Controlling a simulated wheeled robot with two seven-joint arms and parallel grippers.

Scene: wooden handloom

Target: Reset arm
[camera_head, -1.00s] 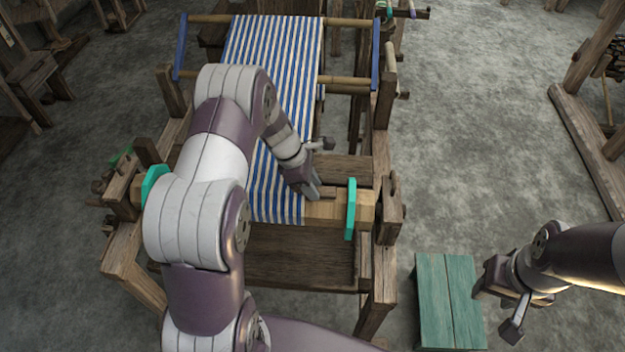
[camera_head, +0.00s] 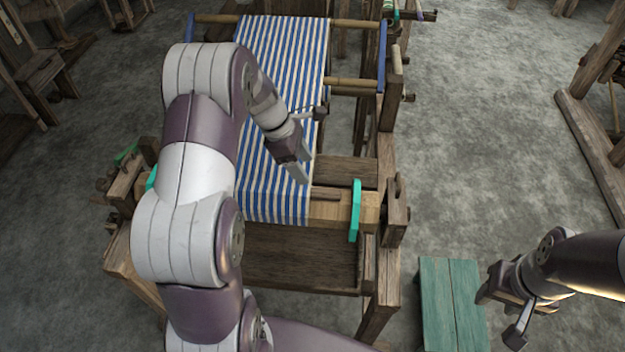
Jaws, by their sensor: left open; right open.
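My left arm reaches up from the bottom and bends over the loom. My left gripper (camera_head: 303,166) is open and empty, over the right part of the blue-and-white striped cloth (camera_head: 283,60), apart from the beam below it. The cloth runs down the wooden loom (camera_head: 305,258) and over the front beam (camera_head: 328,208). My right gripper (camera_head: 500,318) is open and empty at the lower right, beside the green bench. My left arm hides the left part of the cloth and beam.
A green bench (camera_head: 451,300) stands right of the loom. Wooden frames stand at the left and right edges. The grey floor right of the loom is largely clear.

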